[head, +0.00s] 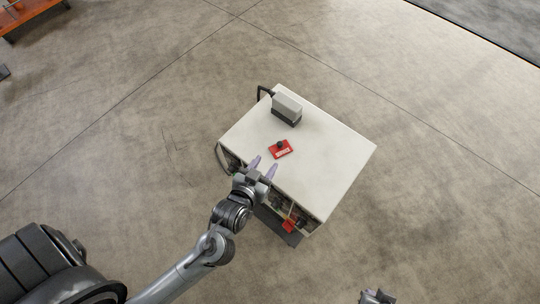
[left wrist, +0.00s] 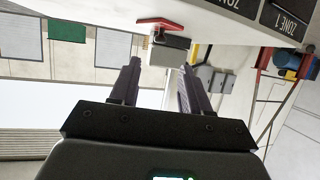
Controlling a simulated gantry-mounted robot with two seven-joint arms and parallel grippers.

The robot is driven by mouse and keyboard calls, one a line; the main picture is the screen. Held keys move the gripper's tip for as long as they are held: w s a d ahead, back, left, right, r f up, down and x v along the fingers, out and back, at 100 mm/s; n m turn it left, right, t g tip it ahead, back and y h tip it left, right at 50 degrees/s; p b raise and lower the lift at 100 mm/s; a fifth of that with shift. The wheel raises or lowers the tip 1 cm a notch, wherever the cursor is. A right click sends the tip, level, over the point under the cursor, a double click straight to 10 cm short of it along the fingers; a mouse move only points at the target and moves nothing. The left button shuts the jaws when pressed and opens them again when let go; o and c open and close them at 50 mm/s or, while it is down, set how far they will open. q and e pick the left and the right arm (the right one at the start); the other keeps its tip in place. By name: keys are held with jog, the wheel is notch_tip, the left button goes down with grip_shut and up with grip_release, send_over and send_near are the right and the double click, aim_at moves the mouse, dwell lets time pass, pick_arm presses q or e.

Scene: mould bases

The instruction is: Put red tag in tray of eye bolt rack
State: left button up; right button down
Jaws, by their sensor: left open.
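A red tag (head: 281,149) with a black knob and a pale label strip lies on the white top of a cabinet (head: 335,160). The red tag also shows in the left wrist view (left wrist: 166,25), beyond the fingertips. My left gripper (head: 264,164) is open and empty, near the cabinet's front edge, with its fingers pointing at the tag but apart from it. A second red piece (head: 289,226) shows low on the cabinet's front side, beside a dark tray-like ledge (head: 285,236). I cannot tell which part is the eye bolt rack. Part of my right gripper (head: 377,297) shows at the bottom edge.
A grey box with a dark base (head: 287,108) and a black cable stands on the cabinet top behind the tag. The right half of the top is clear. Dark ZONE signs (left wrist: 285,24) show in the left wrist view. Concrete floor surrounds the cabinet.

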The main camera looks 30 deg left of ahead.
pick_arm(q)
jog(key=s+f+m+g+h, duration=0.1)
jog(key=s+m+g+h, duration=0.1)
jog(key=s+g, duration=0.3)
jog(key=shift+s+d+f+h, duration=0.3)
jog(key=shift+s+f, duration=0.1)
jog(key=shift+s, duration=0.55)
jog(key=shift+o, duration=0.5)
jog(key=s+a+m+g, duration=0.1)
jog(key=s+a+g, duration=0.1)
jog(key=s+g, duration=0.2)
jog(key=s, duration=0.3)
jog(key=shift+a+f+g+y, duration=0.15)
jog(key=shift+a+g+y, duration=0.2)
jog(key=shift+g+y, duration=0.05)
